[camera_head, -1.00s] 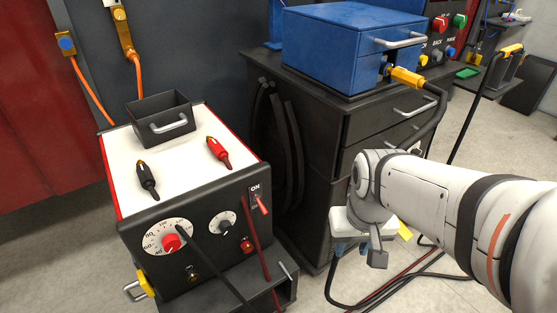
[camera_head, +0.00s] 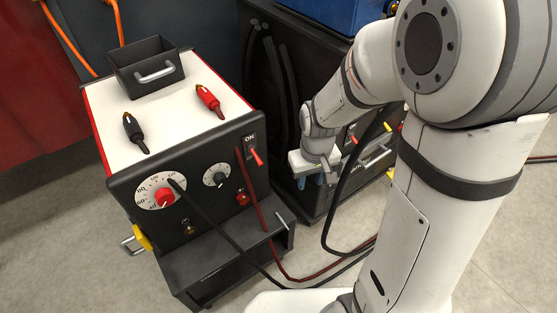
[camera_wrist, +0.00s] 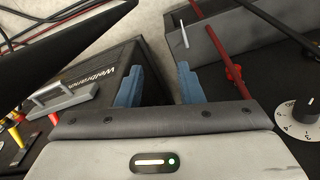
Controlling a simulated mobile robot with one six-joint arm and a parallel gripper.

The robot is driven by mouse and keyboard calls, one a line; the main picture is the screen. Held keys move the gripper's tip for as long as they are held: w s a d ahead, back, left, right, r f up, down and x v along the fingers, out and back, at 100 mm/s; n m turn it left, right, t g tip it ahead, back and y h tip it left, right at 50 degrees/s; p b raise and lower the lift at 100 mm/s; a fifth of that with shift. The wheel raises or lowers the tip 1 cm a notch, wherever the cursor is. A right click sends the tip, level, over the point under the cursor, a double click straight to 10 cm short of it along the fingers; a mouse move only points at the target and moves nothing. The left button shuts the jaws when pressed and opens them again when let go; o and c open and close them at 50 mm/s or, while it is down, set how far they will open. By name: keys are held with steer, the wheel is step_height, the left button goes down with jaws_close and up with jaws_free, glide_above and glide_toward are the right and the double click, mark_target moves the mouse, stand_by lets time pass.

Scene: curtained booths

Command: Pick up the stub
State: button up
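A short pale rod (camera_head: 282,219), which may be the stub, sits at the right edge of the dark shelf under the welding machine. It also shows in the wrist view (camera_wrist: 184,34), beyond my gripper and slightly right of its gap. My gripper (camera_head: 318,182) is to the right of the machine in the head view, apart from the rod. The wrist view shows its two blue fingers (camera_wrist: 159,70) spread, with nothing between them. No other stub-like piece is clearly visible.
The welding machine (camera_head: 185,170) carries a black plug (camera_head: 134,132), a red plug (camera_head: 210,101) and a black bin (camera_head: 140,80). A red cable (camera_head: 262,205) and black cables hang in front and run across the floor. A dark cabinet (camera_head: 270,120) stands behind.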

steer(key=w+a+f+n, duration=0.25)
steer(key=a+f, duration=0.25)
steer(key=f, duration=0.8)
steer(key=b, duration=0.2)
glide_above(281, 218)
steer(key=shift+g, duration=0.3)
steer(key=f, duration=0.4)
steer(key=shift+d+f, duration=0.3)
steer(key=shift+f, duration=0.1)
steer(key=shift+a+f+b, duration=0.2)
steer(key=shift+f+b, duration=0.4)
steer(key=shift+f, duration=0.65)
steer(key=shift+a+f+b, duration=0.15)
steer(key=shift+f+b, duration=0.4)
steer(key=shift+f, duration=0.7)
steer(key=shift+f, duration=0.15)
jaws_close()
